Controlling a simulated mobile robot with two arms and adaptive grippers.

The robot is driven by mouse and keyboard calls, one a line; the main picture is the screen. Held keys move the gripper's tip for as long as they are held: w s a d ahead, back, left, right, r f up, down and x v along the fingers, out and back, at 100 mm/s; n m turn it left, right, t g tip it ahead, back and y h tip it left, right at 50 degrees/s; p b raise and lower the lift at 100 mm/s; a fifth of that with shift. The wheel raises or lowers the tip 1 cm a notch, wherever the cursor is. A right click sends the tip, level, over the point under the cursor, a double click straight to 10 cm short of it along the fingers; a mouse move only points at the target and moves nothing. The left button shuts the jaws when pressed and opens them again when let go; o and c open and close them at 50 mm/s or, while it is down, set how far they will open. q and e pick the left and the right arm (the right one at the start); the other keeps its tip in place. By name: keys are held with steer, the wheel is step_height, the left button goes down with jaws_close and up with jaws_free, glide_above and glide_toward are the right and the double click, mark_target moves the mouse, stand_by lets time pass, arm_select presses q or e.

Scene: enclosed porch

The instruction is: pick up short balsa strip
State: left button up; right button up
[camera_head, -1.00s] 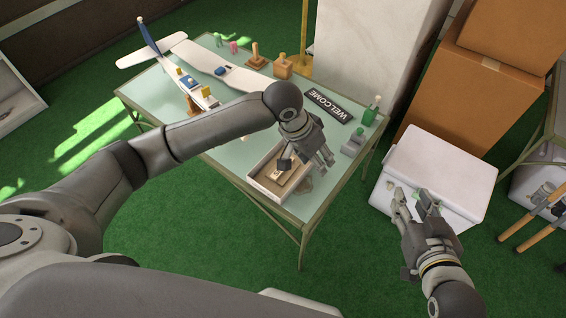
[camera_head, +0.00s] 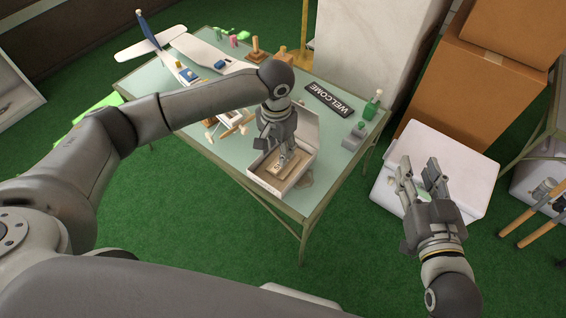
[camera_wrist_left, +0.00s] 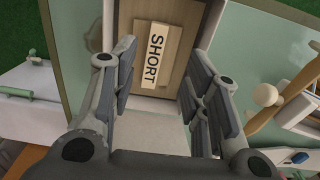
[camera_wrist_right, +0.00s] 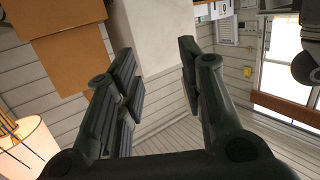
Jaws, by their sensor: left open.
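A pale strip marked SHORT (camera_wrist_left: 146,76) lies on a brown wooden surface inside a white open box (camera_head: 306,176) on the table. In the left wrist view it shows between the fingers of my left gripper (camera_head: 283,154), near the top. My left gripper points down into the box, open and empty, with its fingers apart on either side of the strip. In the head view the gripper partly covers the strip. I cannot tell how high the fingertips are above it. My right gripper (camera_head: 420,172) is open and empty, off to the right beyond the table.
A wooden-handled item (camera_head: 229,124) lies left of the box. A white chest (camera_head: 470,178) stands at right.

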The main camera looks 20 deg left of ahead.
arm_select(q)
steer(key=shift+f, duration=0.35)
steer(key=shift+d+f+b, duration=0.25)
steer(key=shift+f+b, duration=0.55)
steer(key=shift+f, duration=0.2)
step_height(320, 180, down, 2)
steer(key=shift+f+b, duration=0.25)
steer(key=shift+b, duration=0.4)
steer(key=shift+f, duration=0.15)
arm_select(e)
step_height(320, 180, up, 13)
steer(key=s+a+t+y, duration=0.1)
steer(key=s+t+y, duration=0.1)
steer(key=t, duration=0.6)
steer(key=shift+s+a+y, duration=0.15)
steer(key=shift+y, duration=0.25)
arm_select(q)
steer(key=c, duration=0.8)
